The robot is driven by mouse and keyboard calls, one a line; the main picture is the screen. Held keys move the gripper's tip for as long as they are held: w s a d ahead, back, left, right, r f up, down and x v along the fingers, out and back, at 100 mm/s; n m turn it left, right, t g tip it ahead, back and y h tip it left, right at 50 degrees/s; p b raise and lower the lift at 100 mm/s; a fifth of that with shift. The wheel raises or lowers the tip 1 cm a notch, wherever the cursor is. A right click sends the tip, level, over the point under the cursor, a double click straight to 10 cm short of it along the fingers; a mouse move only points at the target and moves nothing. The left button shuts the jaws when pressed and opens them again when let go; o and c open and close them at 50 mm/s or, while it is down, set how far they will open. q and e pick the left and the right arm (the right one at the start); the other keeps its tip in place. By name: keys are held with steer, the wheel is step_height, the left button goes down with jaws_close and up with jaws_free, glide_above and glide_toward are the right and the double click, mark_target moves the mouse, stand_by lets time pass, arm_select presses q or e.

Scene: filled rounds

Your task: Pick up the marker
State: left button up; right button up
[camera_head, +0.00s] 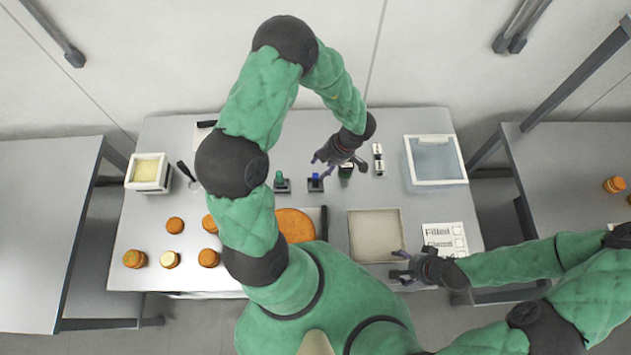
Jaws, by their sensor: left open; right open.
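I cannot make out for certain which thing is the marker. A small blue upright thing (315,180) and a small green upright thing (280,178) stand in dark holders near the middle of the table. My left gripper (337,164) is open and seems empty, over the back middle of the table, close to the blue thing on its right. A dark block (346,171) is partly hidden beneath it. My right gripper (398,264) is open and seems empty at the front right, beside the printed card with checkboxes (445,238).
On the table (150,215) are a shallow beige tray (375,236), a clear white-rimmed bin (436,160), a white box (148,172) and white pieces (378,160). Several orange-brown rounds (175,225) and an orange disc (295,225) lie left, partly behind my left arm.

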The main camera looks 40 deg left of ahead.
mark_target(316, 175)
arm_select(q)
steer(key=shift+x, duration=2.75)
steer(key=shift+s+d, duration=0.1)
steer(key=shift+d, duration=0.1)
jaws_close()
